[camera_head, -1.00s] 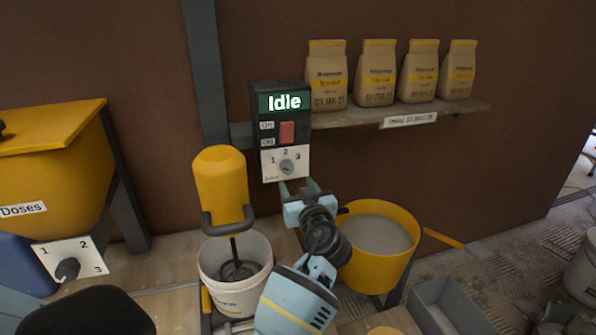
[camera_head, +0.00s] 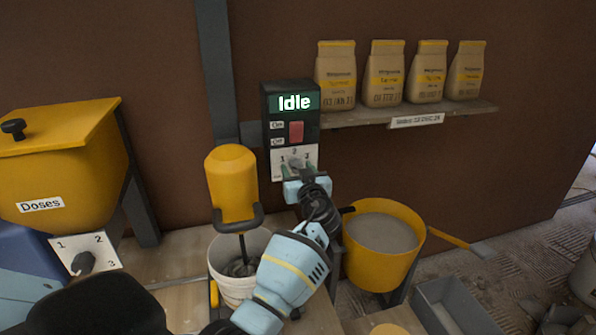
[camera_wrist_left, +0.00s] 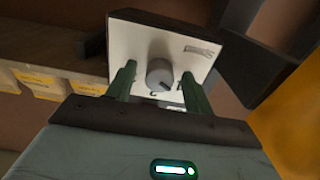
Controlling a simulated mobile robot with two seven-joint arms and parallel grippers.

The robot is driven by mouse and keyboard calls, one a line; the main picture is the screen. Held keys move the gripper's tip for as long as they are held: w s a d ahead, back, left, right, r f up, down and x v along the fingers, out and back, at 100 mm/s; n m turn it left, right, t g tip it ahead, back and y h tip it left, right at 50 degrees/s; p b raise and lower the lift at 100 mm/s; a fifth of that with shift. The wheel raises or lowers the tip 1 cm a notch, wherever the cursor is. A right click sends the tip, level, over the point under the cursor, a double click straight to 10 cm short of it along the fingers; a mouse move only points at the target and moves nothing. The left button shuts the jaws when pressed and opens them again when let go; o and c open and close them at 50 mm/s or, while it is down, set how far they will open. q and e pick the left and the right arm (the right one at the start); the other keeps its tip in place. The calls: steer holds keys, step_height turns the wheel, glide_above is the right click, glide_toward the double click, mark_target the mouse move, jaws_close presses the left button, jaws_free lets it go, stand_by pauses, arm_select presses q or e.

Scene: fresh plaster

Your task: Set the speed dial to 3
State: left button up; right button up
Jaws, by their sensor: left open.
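The speed dial (camera_wrist_left: 160,75) is a small round grey knob on a white plate (camera_wrist_left: 120,40) with marks 1, 2 and 3, below the control box (camera_head: 270,130). My left gripper (camera_head: 298,172) is in front of the dial in the head view and partly covers it. In the left wrist view the open green fingers (camera_wrist_left: 158,77) stand on either side of the knob, with gaps showing. The knob's dark mark points down and slightly right in that view, roughly between 2 and 1; the exact setting is hard to tell. The right gripper is not in view.
The box display (camera_head: 294,102) reads "Idle", above a red switch (camera_head: 296,131). A yellow mixer (camera_head: 231,180) stands over a white bucket (camera_head: 225,285) at left. A yellow tub (camera_head: 365,265) is at right. A yellow hopper (camera_head: 60,165) has another dial (camera_head: 83,262). Bags (camera_head: 387,75) stand on a shelf.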

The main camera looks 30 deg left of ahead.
arm_select(q)
steer(key=c, duration=1)
steer(key=shift+o, duration=0.2)
